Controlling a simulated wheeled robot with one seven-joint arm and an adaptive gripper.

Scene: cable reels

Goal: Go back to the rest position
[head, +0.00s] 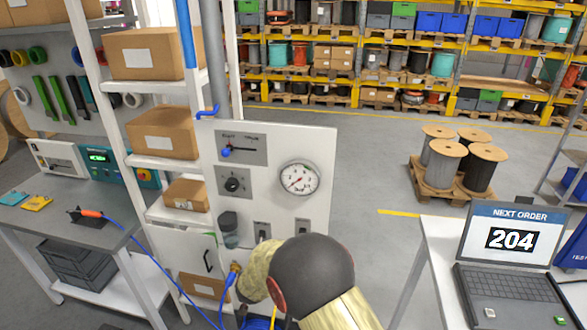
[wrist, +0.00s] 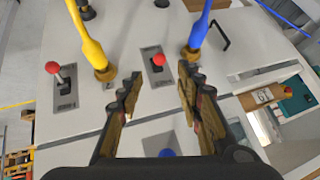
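My gripper (wrist: 158,95) is open in the wrist view, its two fingers apart with nothing between them. It faces a pale panel (wrist: 125,35), which also stands upright in the head view (head: 318,150). A red-knobbed switch (wrist: 157,60) shows just beyond the gap between the fingertips, and a second one (wrist: 54,69) is further left. A yellow hose (wrist: 84,32) and a blue hose (wrist: 200,28) end in brass fittings on the panel. In the head view my arm's dark joint hides the gripper and the lower right of the panel.
A shelf with cardboard boxes (head: 163,132) stands left of the panel, beside a grey workbench (head: 75,215). A white table with a laptop (head: 510,250) is at right. A pallet of cable reels (head: 445,160) stands behind on open floor. A blue cable (head: 165,270) hangs at lower left.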

